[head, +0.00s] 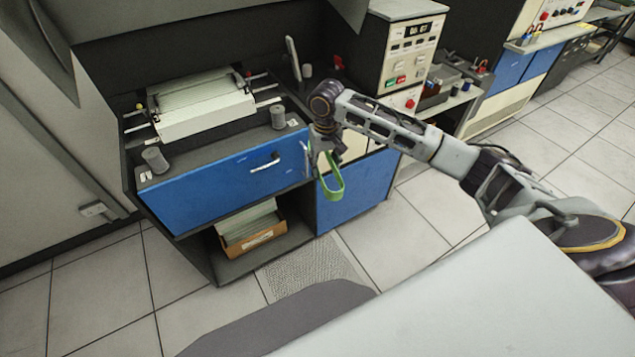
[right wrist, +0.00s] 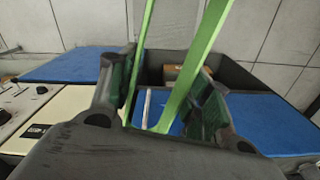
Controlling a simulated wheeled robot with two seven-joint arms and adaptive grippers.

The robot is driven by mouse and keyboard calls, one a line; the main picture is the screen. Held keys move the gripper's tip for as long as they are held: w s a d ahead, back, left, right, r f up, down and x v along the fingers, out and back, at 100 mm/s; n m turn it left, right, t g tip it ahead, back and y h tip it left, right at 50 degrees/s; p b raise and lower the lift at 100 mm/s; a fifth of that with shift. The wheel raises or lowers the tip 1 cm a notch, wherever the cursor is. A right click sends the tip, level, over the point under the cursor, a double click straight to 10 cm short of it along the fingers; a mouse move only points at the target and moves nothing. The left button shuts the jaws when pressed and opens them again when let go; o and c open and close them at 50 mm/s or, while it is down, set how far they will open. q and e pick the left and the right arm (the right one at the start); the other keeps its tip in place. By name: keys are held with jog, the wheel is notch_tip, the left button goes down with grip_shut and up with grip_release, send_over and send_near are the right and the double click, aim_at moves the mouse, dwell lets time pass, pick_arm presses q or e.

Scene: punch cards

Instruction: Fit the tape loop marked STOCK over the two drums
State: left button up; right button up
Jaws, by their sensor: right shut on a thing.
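My right gripper (head: 325,148) is shut on a green tape loop (head: 336,182), which hangs below it in front of the cabinet, right of the blue drawer. In the right wrist view the loop (right wrist: 206,45) passes between the two fingers (right wrist: 165,100) as two green strands. No marking on it can be read. Two grey drums stand on the cabinet's front ledge: a left drum (head: 155,160) and a right drum (head: 278,117). Both are bare, and the loop is apart from them. My left gripper is not in view.
A printer-like unit (head: 205,117) with rods sits behind the drums. The blue drawer (head: 222,190) has a handle (head: 264,163). A box of cards (head: 252,233) sits on the shelf below. A control panel (head: 405,58) stands behind my right arm. The ledge between the drums is clear.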

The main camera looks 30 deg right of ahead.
jog(key=w+d+r+m+p, duration=0.2)
jog(key=w+d+r, duration=0.3)
jog(key=d+r, duration=0.7)
jog(key=s+d+n, duration=0.3)
jog(key=d, duration=0.5)
jog(key=shift+r+n, duration=0.3)
jog(key=shift+n, duration=0.1)
jog(key=shift+s+n, duration=0.1)
jog(key=shift+n, duration=0.4)
